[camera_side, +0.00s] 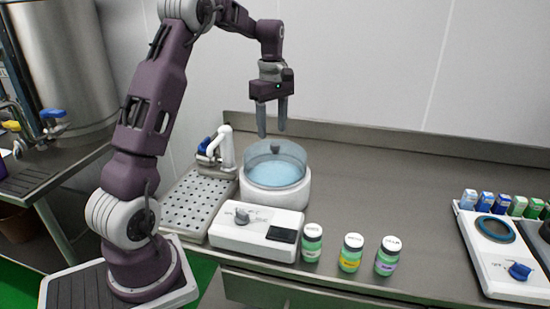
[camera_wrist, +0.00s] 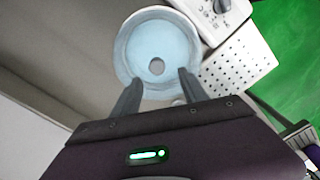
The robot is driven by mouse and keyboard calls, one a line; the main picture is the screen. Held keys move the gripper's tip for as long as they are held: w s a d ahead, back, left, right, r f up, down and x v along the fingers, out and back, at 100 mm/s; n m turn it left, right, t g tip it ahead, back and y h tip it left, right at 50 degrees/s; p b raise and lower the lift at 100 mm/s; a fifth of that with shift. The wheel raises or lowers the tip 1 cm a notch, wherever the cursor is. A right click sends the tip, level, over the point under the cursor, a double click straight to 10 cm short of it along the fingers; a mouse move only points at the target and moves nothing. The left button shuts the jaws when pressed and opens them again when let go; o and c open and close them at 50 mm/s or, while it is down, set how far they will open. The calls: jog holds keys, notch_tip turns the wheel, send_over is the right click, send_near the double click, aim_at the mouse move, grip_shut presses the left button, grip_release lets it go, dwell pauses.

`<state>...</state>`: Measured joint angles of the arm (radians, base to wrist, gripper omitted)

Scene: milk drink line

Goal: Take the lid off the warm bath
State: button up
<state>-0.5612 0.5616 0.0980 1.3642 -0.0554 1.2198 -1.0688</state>
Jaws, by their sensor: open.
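The warm bath (camera_side: 275,192) is a round white vessel with pale blue water, standing right of the perforated drain plate. Its clear lid (camera_side: 292,156) sits on top, with a dark grey knob (camera_side: 275,148) at the centre. In the wrist view the bath (camera_wrist: 122,62) lies beyond my fingertips and the grey knob (camera_wrist: 157,66) shows near its middle. My gripper (camera_side: 272,134) is open and empty, pointing down above the lid. Its fingertips appear a little above the knob and apart from it. The gripper (camera_wrist: 160,78) also shows in the wrist view.
A white control unit (camera_side: 255,230) with a dial stands in front of the bath. Three green capped bottles stand right of it, including one with a yellow label (camera_side: 351,254). A white tap (camera_side: 226,150) rises behind the drain plate (camera_side: 190,205).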

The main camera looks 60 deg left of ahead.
aim_at(274, 143)
jog(key=f, duration=0.4)
jog(key=shift+w+d+f, duration=0.15)
jog(key=shift+w+f, duration=0.05)
jog(key=shift+f, duration=0.15)
grip_shut()
